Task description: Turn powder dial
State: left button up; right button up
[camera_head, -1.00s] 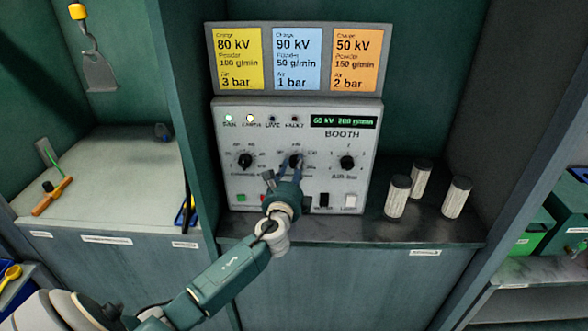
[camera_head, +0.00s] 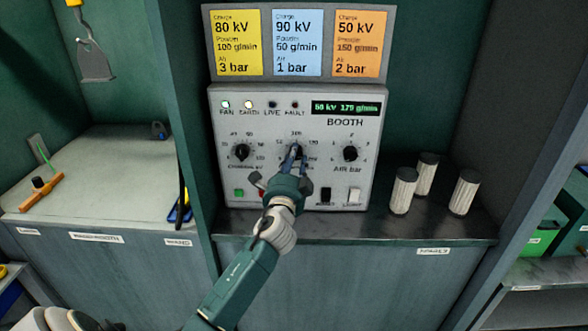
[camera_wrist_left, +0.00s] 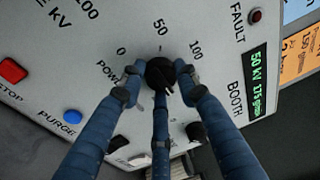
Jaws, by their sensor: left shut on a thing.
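The powder dial (camera_head: 296,150) is the black middle knob on the grey booth panel (camera_head: 225,172). In the left wrist view the dial (camera_wrist_left: 160,72) sits under a printed scale and the word beginning "POW". My left gripper (camera_head: 295,160) reaches up to the panel and is shut on the dial. The wrist view shows its blue fingers (camera_wrist_left: 160,90) around the knob, which they partly cover. The green display (camera_head: 346,107) appears to read 50 kV 175 g/min.
A charging dial (camera_head: 241,152) is left of my gripper and an air dial (camera_head: 351,153) right of it. Yellow, blue and orange cards (camera_head: 297,42) hang above. Three ribbed cylinders (camera_head: 403,190) stand on the shelf to the right. A green button (camera_head: 239,192) is low on the panel.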

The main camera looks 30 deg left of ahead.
pick_arm(q)
jog(key=n+b, duration=0.2)
jog(key=shift+d+f+n, duration=0.2)
jog(key=shift+n, duration=0.2)
jog(key=shift+w+r+n+y+b, duration=0.15)
jog(key=shift+n+y+b, duration=0.25)
jog(key=shift+n+b, duration=0.6)
jog(key=shift+r+n, duration=0.1)
jog(key=shift+n, duration=0.2)
jog(key=o, duration=1.2)
jog(key=shift+c, duration=0.2)
